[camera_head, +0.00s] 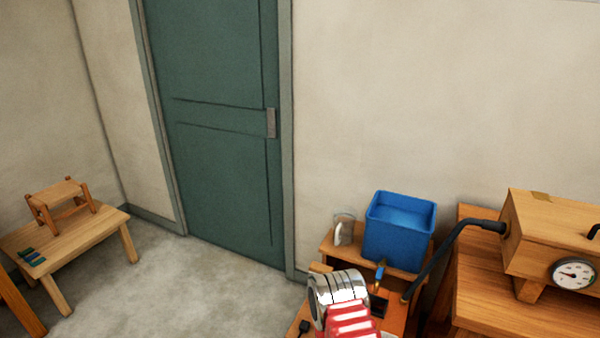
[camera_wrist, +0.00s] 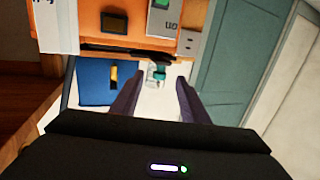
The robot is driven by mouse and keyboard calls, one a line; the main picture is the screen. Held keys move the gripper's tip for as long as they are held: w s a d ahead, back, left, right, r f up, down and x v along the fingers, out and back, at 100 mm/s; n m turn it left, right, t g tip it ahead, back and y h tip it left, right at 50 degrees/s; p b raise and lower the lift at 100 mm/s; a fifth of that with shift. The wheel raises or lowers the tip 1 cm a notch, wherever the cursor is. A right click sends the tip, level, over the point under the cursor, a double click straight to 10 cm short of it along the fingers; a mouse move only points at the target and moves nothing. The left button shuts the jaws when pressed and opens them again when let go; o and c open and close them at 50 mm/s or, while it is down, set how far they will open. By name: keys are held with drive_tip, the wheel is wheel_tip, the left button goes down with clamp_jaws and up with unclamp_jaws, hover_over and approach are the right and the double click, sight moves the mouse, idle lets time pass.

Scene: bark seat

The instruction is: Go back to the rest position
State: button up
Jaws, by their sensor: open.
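In the head view my red and silver arm (camera_head: 345,300) stands at the bottom middle, in front of the low wooden bench; the fingertips cannot be made out there. In the wrist view my gripper (camera_wrist: 158,86) has its two dark fingers spread apart, with nothing held between them. A small clear glass jar (camera_wrist: 157,72) with something green shows beyond the fingertips, apart from them. The blue bin (camera_wrist: 93,85) lies to the left of the fingers in that view, with a yellow and black piece (camera_wrist: 114,76) in front of it.
In the head view the blue bin (camera_head: 398,235) and glass jar (camera_head: 343,230) stand on the bench. A black hose (camera_head: 440,255) runs to a wooden box (camera_head: 555,240) with a dial (camera_head: 573,274) at right. A small table (camera_head: 75,240) bears a stool (camera_head: 62,200). Floor is clear before the green door (camera_head: 220,130).

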drive_tip(key=s+a+f+g+y, duration=0.1)
drive_tip(key=s+f+g, duration=0.3)
drive_tip(key=f, duration=0.2)
drive_tip(key=s+a+f+g+y, duration=0.1)
drive_tip(key=s+f+g, duration=0.2)
drive_tip(key=f+g, duration=0.25)
drive_tip(key=s+d+r, duration=0.1)
drive_tip(key=s+r, duration=0.6)
drive_tip(key=r, duration=1.2)
drive_tip(key=s+d+r+n+g, duration=0.1)
drive_tip(key=s+r, duration=0.6)
drive_tip(key=r, duration=1.2)
drive_tip(key=s+d+r+g+y, duration=0.1)
drive_tip(key=s+r, duration=0.6)
drive_tip(key=r, duration=1.2)
drive_tip(key=shift+s+d+n, duration=0.3)
drive_tip(key=shift+d+n, duration=0.1)
drive_tip(key=shift+d, duration=0.1)
